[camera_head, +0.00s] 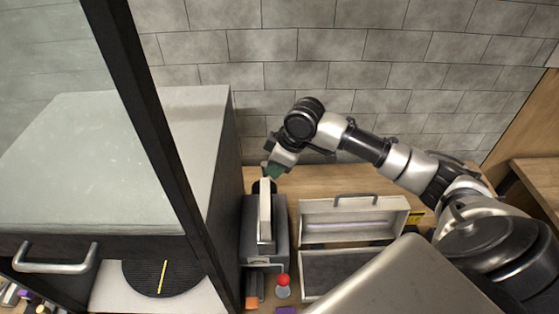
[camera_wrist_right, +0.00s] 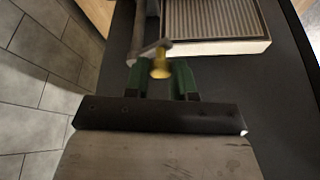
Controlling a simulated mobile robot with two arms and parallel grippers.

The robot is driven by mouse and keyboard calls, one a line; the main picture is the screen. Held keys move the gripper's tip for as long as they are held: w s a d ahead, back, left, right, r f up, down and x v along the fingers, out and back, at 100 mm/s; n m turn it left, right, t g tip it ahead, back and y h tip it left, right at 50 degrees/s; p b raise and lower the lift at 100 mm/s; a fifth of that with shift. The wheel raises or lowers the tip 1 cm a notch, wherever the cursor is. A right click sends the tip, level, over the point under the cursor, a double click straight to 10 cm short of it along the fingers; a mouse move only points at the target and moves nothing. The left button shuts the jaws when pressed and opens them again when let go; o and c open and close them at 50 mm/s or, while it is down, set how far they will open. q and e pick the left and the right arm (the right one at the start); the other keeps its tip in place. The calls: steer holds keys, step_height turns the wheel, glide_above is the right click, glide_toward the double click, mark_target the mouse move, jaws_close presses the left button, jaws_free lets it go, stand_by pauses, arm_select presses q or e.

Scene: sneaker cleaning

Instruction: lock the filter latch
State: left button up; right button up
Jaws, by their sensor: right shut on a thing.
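The filter (camera_wrist_right: 270,46), with a white frame and ribbed grey face, lies at the top of the right wrist view. In the head view a pale upright panel, probably the filter, (camera_head: 265,212) stands at the dark machine (camera_head: 250,215). The latch is a grey metal arm with a brass knob (camera_wrist_right: 160,67) beside the filter's near corner. My right gripper (camera_wrist_right: 160,80) has its green fingers on both sides of the knob and is shut on it. In the head view my right gripper (camera_head: 273,171) is at the back end of the machine. My left gripper is not in view.
An open grey case (camera_head: 352,217) with a handle stands right of the machine. A red-topped item (camera_head: 283,281) and an orange item (camera_head: 252,302) are in front. A large cabinet (camera_head: 190,130) closes off the left; a tiled wall (camera_head: 330,50) is behind.

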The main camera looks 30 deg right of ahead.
steer(key=shift+w+a+r+m+t+h, duration=0.15)
steer(key=shift+a+m+h, duration=0.25)
steer(key=shift+m, duration=0.6)
steer(key=shift+w+a+m+t+h, duration=0.1)
steer(key=shift+a+m+t+h, duration=0.25)
steer(key=shift+m, duration=0.65)
steer(key=shift+w+a+r+m+h, duration=0.1)
steer(key=shift+a+m+h, duration=0.3)
steer(key=shift+m, duration=0.6)
steer(key=shift+a, duration=0.1)
steer(key=o, duration=0.9)
steer(key=shift+a+f, duration=0.1)
steer(key=shift+f, duration=0.05)
steer(key=b+v, duration=0.2)
steer(key=v, duration=0.9)
steer(key=shift+b, duration=0.3)
